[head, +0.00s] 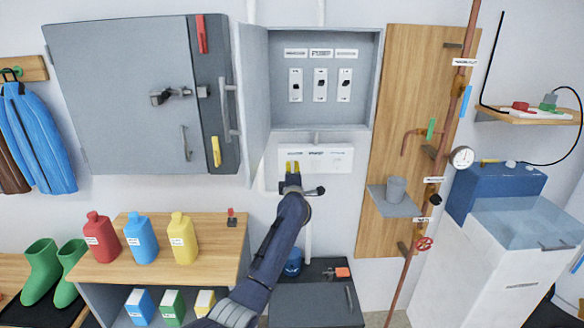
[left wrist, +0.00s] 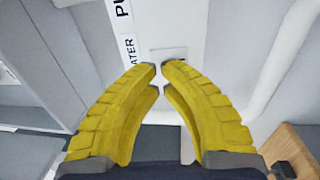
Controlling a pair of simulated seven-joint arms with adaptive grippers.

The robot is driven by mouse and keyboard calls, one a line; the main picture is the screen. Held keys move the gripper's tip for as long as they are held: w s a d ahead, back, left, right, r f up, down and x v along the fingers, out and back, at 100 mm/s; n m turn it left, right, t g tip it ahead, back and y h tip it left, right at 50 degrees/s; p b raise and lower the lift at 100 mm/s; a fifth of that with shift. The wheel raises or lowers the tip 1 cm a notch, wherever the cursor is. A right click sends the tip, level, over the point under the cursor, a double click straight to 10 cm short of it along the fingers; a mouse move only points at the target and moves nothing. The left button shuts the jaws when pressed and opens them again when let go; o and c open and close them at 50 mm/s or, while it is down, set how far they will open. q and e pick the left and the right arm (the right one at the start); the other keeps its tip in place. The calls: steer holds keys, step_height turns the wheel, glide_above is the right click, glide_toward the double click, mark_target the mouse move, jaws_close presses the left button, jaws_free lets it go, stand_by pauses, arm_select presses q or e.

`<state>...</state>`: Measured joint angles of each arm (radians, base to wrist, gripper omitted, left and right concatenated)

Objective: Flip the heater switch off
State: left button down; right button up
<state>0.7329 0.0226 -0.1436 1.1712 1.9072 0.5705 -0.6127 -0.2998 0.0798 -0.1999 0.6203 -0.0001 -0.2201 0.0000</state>
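A white panel (head: 340,158) with small labels sits on the wall below an open grey cabinet. My left gripper (head: 292,166) is in front of the panel's left part, its yellow fingers pointing at it. In the left wrist view the two fingertips (left wrist: 159,68) are almost together, with nothing seen between them. Just beyond them is a pale plate with a switch (left wrist: 168,54). A label ending in "ATER" (left wrist: 129,48) lies beside it, and one starting "PU" is farther up. Whether the fingers touch the switch cannot be told. The right gripper is not in view.
The open cabinet (head: 278,125) above holds three switches, the middle one (head: 320,84) among them. Its door (head: 252,90) stands open at the left. A copper pipe (head: 447,125) and gauge (head: 462,157) are to the right. A shelf with bottles (head: 185,265) is at lower left.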

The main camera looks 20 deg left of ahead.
arm_select(q)
steer(key=shift+w+a+r, duration=0.1)
steer(key=shift+w+a, duration=0.15)
steer(key=shift+w, duration=0.3)
